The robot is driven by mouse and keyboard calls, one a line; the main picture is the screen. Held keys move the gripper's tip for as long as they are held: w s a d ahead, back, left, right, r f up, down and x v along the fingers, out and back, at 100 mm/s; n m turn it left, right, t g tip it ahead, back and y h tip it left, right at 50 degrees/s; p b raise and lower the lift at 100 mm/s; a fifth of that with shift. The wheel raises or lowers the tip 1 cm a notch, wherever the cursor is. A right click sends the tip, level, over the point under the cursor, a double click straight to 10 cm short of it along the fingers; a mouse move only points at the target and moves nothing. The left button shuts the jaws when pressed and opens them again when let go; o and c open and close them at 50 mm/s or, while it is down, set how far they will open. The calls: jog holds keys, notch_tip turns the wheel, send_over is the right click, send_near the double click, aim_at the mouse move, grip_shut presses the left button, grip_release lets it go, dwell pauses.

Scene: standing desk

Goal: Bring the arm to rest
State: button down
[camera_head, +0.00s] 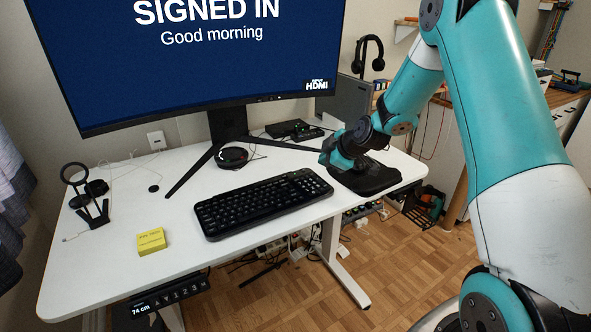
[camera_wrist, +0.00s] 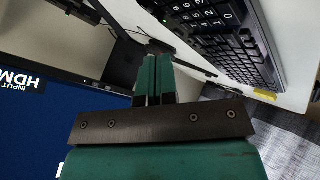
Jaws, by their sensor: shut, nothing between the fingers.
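My arm, teal and white, reaches in from the right in the head view, with its wrist low over the right side of the white desk (camera_head: 130,205). My gripper (camera_wrist: 153,62) shows in the wrist view with its two fingers together and nothing between them. In the head view the fingertips are too small to make out clearly, near the right end of the black keyboard (camera_head: 262,202). The keyboard also shows at the upper right in the wrist view (camera_wrist: 228,38). A black stand base (camera_head: 365,182) lies just below and behind the wrist.
A large monitor (camera_head: 200,50) reading "SIGNED IN" stands at the back on splayed legs. A yellow block (camera_head: 151,240) lies left of the keyboard. A black stand (camera_head: 92,200) is at the far left. Headphones (camera_head: 369,55) hang behind my arm. The desk's left front is mostly clear.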

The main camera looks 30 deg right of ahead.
jog(key=shift+a+r, duration=0.1)
jog(key=s+a+r+m+g+y+p, duration=0.1)
jog(key=s+a+r+g+p, duration=0.1)
jog(key=s+a+r, duration=0.45)
jog(key=s+a+r+m+g+y+p, duration=0.1)
jog(key=s+a+r+g+y+p, duration=0.2)
jog(key=a+r, duration=0.65)
jog(key=s+a+r+m+g+p, duration=0.1)
jog(key=s+a+r, duration=0.1)
jog(key=s, duration=0.6)
jog(key=s+a+r+g+h+p, duration=0.1)
jog(key=s+a+r, duration=0.2)
jog(key=s, duration=0.6)
jog(key=s+a+r+m+g+h+p, duration=0.1)
jog(key=s+a, duration=0.3)
jog(key=s, duration=0.5)
jog(key=shift+a+r+m+g+p, duration=0.3)
jog(key=shift+a+r+g+p, duration=0.15)
jog(key=shift+r, duration=0.35)
